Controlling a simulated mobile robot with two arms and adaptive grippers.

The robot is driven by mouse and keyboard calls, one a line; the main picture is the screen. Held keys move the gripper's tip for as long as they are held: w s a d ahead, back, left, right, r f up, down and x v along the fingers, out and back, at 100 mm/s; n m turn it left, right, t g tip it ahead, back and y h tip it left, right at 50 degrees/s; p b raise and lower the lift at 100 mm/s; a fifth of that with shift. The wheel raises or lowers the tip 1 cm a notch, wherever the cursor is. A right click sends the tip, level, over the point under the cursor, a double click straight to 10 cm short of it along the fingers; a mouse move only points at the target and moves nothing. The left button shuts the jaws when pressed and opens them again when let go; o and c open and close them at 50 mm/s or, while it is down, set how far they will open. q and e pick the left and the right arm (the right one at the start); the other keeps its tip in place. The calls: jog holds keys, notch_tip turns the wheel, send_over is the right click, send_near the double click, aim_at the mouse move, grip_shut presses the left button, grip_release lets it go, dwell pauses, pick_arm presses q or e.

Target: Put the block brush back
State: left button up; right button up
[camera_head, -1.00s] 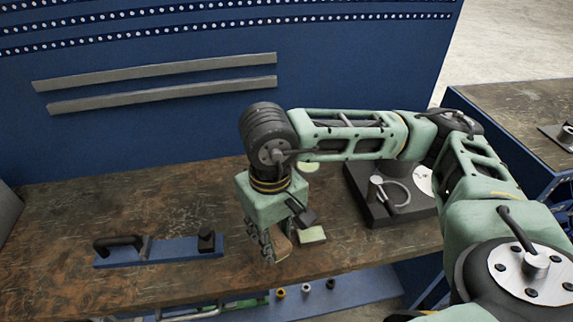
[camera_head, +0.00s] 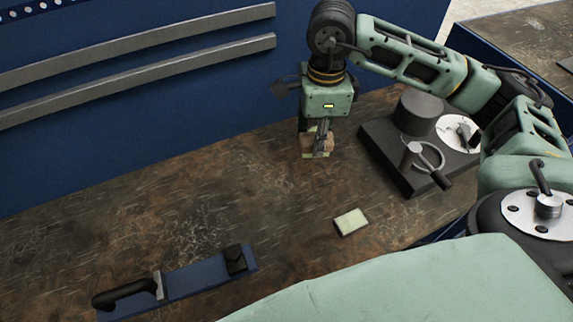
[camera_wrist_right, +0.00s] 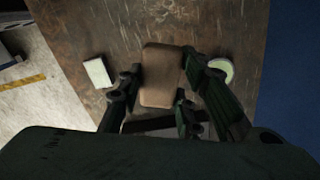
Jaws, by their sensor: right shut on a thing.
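The block brush (camera_head: 309,144), a brown wooden block, is held in my right gripper (camera_head: 318,148), low over the back part of the worktable (camera_head: 200,195). In the right wrist view the brown block (camera_wrist_right: 162,76) sits between the fingers of my right gripper (camera_wrist_right: 165,95). I cannot tell whether its underside touches the table. A pale strip shows at its lower edge. My left gripper is not in view.
A pale yellow-green rectangular pad (camera_head: 351,222) lies in front of the gripper. A pale round disc (camera_wrist_right: 222,70) is beside the brush. A dark base with ring and cylinder (camera_head: 415,160) stands right. A blue bar with black handle (camera_head: 195,283) lies front left. The table's middle is clear.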

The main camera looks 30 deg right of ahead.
jog(key=w+d+f+m+b, duration=0.15)
jog(key=d+m, duration=0.45)
jog(key=m, duration=0.8)
jog(key=w+a+f+p, duration=0.1)
jog(key=w+a+f, duration=0.1)
jog(key=a, duration=0.1)
jog(key=w+a+f+p, duration=0.1)
jog(key=w+a+f, duration=0.1)
jog(key=a, duration=0.1)
jog(key=w+a+f+p, duration=0.1)
jog(key=w+a+f, duration=0.1)
jog(key=w, duration=0.1)
jog(key=shift+a+f+p, duration=0.35)
jog(key=shift+a, duration=0.05)
notch_tip(320, 180, down, 4)
jog(key=shift+a+r+p, duration=0.1)
jog(key=shift+r+p, duration=0.05)
jog(key=shift+p, duration=0.6)
jog(key=shift+f, duration=0.25)
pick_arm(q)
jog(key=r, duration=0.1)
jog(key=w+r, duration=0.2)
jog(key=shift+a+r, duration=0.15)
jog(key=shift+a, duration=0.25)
pick_arm(e)
jog(key=shift+f, duration=0.1)
